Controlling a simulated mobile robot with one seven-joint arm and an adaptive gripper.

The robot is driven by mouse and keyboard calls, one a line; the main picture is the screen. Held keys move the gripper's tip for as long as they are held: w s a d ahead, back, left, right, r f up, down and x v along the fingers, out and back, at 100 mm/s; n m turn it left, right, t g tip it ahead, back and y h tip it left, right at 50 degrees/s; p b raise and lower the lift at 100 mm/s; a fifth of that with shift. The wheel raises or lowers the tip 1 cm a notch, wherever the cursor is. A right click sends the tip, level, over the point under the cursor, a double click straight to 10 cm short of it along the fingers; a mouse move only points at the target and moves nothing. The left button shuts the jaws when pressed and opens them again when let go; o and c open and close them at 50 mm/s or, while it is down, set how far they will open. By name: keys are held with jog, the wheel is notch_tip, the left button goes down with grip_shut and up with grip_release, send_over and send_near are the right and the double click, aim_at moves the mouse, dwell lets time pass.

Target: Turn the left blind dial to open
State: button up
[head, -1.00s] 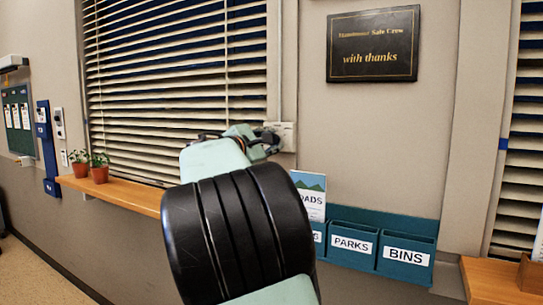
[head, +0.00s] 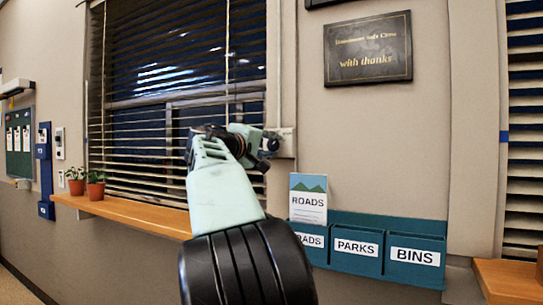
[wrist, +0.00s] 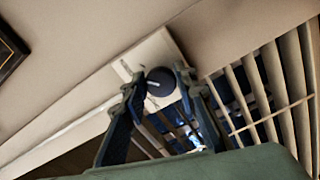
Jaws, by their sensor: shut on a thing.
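The left blind (head: 150,125) covers the window in the head view. Its slats are tilted flat, and the dark window shows between them. A pale dial box (head: 288,142) is on the wall beside its right edge. In the wrist view the round dark dial (wrist: 160,80) sits on the pale box (wrist: 152,52). My gripper (head: 271,142) is at the box in the head view, and its fingers hide the dial there. In the wrist view my gripper (wrist: 158,85) has one finger on each side of the dial and is shut on it.
A wooden sill (head: 130,212) with two potted plants (head: 85,182) runs under the blind. Teal wall pockets (head: 385,252) and a ROADS leaflet (head: 308,198) are right of my arm. A dark plaque (head: 368,48) hangs above. Another blind is at far right.

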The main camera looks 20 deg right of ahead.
jog(key=shift+m+b, duration=0.65)
jog(key=shift+m, duration=0.45)
jog(key=o, duration=1.1)
jog(key=v, duration=1.2)
